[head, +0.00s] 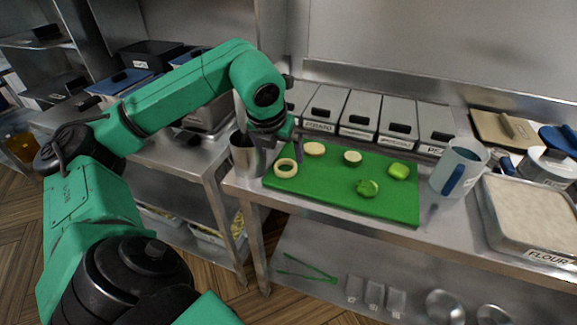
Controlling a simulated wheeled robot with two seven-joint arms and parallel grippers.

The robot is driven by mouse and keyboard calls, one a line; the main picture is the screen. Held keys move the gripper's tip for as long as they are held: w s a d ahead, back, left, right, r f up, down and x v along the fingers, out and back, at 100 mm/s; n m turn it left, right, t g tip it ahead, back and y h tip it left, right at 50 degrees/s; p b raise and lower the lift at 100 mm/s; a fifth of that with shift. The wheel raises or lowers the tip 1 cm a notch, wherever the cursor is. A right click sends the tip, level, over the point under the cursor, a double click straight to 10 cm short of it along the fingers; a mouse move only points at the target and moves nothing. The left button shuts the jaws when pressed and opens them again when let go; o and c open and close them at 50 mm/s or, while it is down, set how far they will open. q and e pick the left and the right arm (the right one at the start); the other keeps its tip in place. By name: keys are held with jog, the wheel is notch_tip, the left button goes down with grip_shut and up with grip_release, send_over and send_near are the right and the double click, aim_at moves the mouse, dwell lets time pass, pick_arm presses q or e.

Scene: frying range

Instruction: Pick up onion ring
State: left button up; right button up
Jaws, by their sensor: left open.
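A pale onion ring (279,174) lies flat at the left end of the green cutting board (330,197), near its front left corner. My left gripper (290,152) is open, reaching down from above at the board's left end. It is just above and behind the ring in the picture; whether it touches anything cannot be told. Its fingers are small and partly hidden by the wrist. My right gripper is out of view.
A metal container (246,158) stands close to the left of the board. Labelled bins (360,112) line the back. A pitcher (458,168) and a flour tray (530,215) stand on the right. Green tongs (305,268) lie on the lower shelf.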

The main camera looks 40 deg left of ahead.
aim_at(284, 163)
pick_arm(q)
jog(key=x, duration=0.7)
jog(key=shift+w+r+p, duration=0.1)
jog(key=shift+p, duration=0.2)
jog(key=c, duration=0.9)
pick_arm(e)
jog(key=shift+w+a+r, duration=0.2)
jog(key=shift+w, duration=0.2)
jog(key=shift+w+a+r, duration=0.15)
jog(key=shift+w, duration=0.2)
pick_arm(q)
jog(key=shift+r, duration=0.1)
